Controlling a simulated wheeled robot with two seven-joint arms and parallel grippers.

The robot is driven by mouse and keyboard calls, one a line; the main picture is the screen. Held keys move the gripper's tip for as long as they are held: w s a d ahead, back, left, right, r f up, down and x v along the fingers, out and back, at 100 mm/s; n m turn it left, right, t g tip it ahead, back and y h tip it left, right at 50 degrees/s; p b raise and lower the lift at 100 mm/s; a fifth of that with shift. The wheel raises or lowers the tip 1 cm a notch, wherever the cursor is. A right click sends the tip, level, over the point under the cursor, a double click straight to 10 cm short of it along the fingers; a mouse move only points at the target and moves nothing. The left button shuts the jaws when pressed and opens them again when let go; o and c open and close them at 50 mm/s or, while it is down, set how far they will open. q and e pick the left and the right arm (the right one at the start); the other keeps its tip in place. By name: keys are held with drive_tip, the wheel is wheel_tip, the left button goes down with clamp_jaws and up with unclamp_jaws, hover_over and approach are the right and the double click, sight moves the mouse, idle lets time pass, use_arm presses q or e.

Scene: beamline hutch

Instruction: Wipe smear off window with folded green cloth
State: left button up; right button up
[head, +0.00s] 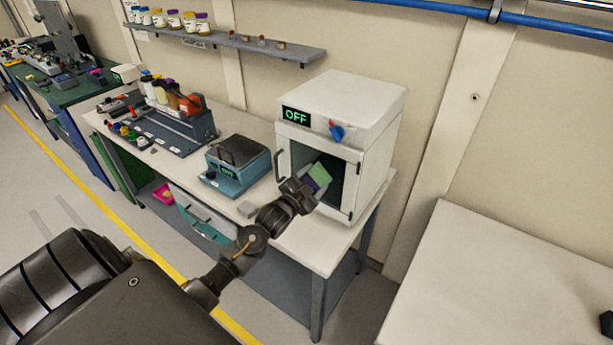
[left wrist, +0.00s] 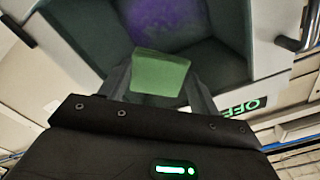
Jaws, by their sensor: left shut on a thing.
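My left gripper (head: 307,186) is shut on the folded green cloth (head: 320,177), in front of the white cabinet (head: 372,118) with the "OFF" display. In the left wrist view the green cloth (left wrist: 160,74) sits between the fingers of my left gripper (left wrist: 158,88). Beyond it, a purple smear (left wrist: 165,16) shows on the cabinet's dark window (left wrist: 218,62). The smear is cut by the top edge of that view. I cannot tell whether the cloth touches the window. My right gripper is not in view.
The cabinet stands at the right end of a bench (head: 318,258). A blue instrument (head: 235,167) and a rack with bottles (head: 180,125) stand left of it. A shelf (head: 250,45) with jars is on the wall. A white table (head: 500,285) lies to the right, mostly clear.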

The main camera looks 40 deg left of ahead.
use_arm(q)
drive_tip(key=shift+d, duration=0.3)
drive_tip(key=d, duration=0.3)
drive_tip(key=shift+d+p, duration=0.35)
drive_tip(key=shift+p, duration=0.05)
drive_tip(key=shift+s, duration=0.2)
drive_tip(key=p, duration=0.2)
approach(328, 182)
drive_tip(key=shift+w, duration=1.15)
drive_tip(key=shift+s+f, duration=0.1)
